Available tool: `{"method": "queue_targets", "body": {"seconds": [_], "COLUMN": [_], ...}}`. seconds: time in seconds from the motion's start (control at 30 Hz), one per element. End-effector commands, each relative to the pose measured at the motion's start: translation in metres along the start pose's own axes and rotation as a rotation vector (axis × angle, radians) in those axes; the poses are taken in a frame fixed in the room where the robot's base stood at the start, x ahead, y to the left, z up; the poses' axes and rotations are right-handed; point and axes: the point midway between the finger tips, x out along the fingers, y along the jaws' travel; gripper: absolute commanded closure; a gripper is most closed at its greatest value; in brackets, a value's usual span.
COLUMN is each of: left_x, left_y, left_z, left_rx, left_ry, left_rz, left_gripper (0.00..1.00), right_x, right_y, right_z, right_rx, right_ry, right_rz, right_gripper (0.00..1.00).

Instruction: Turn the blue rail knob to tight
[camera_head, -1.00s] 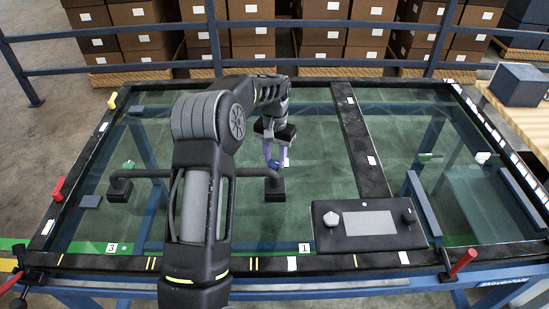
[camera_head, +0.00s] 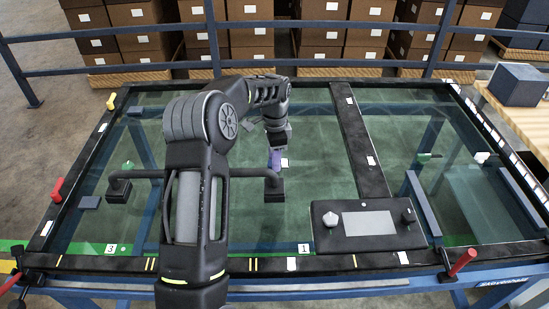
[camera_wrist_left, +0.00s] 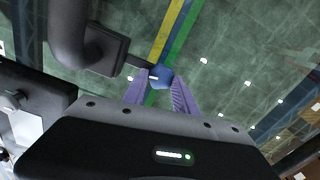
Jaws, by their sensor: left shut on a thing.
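The blue rail knob (camera_wrist_left: 161,77) sits between the two purple fingers of my left gripper (camera_wrist_left: 160,92) in the left wrist view. A small white mark shows on its left side. My left gripper (camera_head: 275,158) is shut on the knob and points down in the head view, with its fingers nearly in line and hiding the knob. The knob is beside the right foot of the dark rail (camera_head: 256,173); a thin dark stem joins knob and foot block in the wrist view (camera_wrist_left: 103,52). My right gripper is not in view.
A glass panel in a dark frame (camera_head: 80,262) lies below. A control box (camera_head: 368,224) with a grey plate stands to the right of the rail. Red handles (camera_head: 57,190) stand at the edges. A blue railing and stacked cartons (camera_head: 320,47) are behind.

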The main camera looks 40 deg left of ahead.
Motion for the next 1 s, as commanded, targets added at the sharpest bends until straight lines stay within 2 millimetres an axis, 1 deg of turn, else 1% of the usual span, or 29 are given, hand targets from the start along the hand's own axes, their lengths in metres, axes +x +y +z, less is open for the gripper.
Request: {"method": "queue_targets", "body": {"seconds": [0.2,0.4,0.87,0.9,1.0], "left_x": [-0.0015,-0.0015,-0.0014,-0.0014,-0.0011], "left_y": [-0.0005,-0.0003,-0.0004,-0.0004,-0.0002], "left_z": [-0.0006,-0.0008,-0.0006,-0.0006,-0.0005], "left_rx": [0.133,0.197,0.214,0.214,0.214], "left_ry": [0.003,0.003,0.002,0.002,0.001], "left_rz": [-0.003,-0.004,-0.004,-0.005,-0.004], "left_gripper": [1.0,1.0,1.0,0.64,0.56], "right_x": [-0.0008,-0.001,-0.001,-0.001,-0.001], "right_y": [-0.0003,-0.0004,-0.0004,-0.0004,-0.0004], "right_z": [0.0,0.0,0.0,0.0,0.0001], "right_rx": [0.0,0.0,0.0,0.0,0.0], "right_ry": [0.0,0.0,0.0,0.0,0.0], "right_rz": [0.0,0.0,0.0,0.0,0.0], "right_gripper": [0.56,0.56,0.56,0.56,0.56]}}
